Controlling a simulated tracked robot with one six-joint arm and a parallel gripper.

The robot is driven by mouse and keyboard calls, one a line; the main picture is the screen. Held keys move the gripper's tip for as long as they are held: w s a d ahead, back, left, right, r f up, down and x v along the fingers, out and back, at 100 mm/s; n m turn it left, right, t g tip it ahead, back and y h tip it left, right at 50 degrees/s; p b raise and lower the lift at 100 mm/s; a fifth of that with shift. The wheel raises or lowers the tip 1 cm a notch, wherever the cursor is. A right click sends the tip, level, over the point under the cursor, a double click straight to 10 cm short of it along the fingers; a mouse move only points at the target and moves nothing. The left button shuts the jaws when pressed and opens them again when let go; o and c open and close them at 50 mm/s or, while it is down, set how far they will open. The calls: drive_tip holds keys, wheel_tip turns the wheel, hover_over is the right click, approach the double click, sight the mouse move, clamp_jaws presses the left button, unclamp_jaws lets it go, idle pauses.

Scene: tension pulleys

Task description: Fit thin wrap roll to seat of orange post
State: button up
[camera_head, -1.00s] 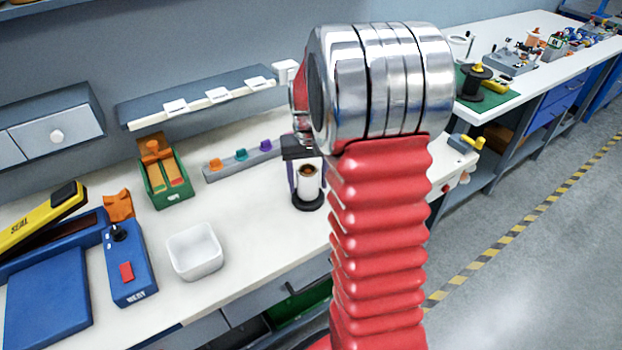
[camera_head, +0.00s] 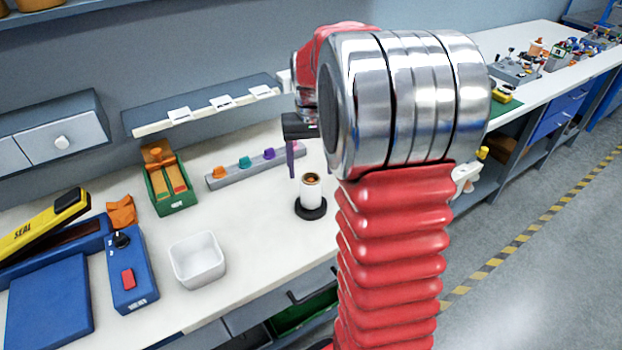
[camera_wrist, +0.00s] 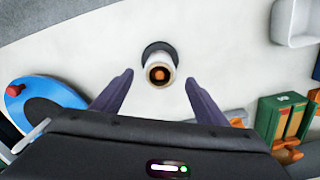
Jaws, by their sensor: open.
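The thin wrap roll (camera_head: 311,190) is white with a brown core and stands upright on a round black base on the bench. In the wrist view the roll (camera_wrist: 160,62) shows end-on, its core towards me. My gripper (camera_wrist: 158,77) is open, with its purple fingers apart on either side of the roll's near end; I see no contact. In the head view one finger (camera_head: 290,160) hangs above and left of the roll; my arm hides part of the gripper. The orange post (camera_head: 219,172) is at the left end of a grey rail (camera_head: 232,177). Its seat is too small to make out.
A green box (camera_head: 172,203) with orange contents stands left of the rail. A white bin (camera_head: 197,258) and a blue sealer (camera_head: 50,300) are in front and left. A shelf (camera_head: 205,105) hangs behind. The bench between bin and roll is clear.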

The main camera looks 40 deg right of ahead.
wheel_tip(320, 180, up, 5)
drive_tip(key=shift+r, duration=0.2)
idle(0.9)
drive_tip(key=shift+s+a+f, duration=0.1)
drive_tip(key=shift+s+f, duration=0.05)
drive_tip(key=shift+f, duration=0.45)
drive_tip(key=shift+s+a+f, duration=0.1)
drive_tip(key=shift+s+f, duration=0.05)
drive_tip(key=shift+f, duration=0.45)
drive_tip(key=s+a+r+n+t, duration=0.2)
drive_tip(key=s+a, duration=0.7)
drive_tip(key=a, duration=0.2)
drive_tip(key=s+a+r+n+t, duration=0.2)
drive_tip(key=s+a+n+t, duration=0.1)
drive_tip(key=s+a, duration=0.6)
drive_tip(key=shift+a+t, duration=0.3)
drive_tip(key=shift+a, duration=0.7)
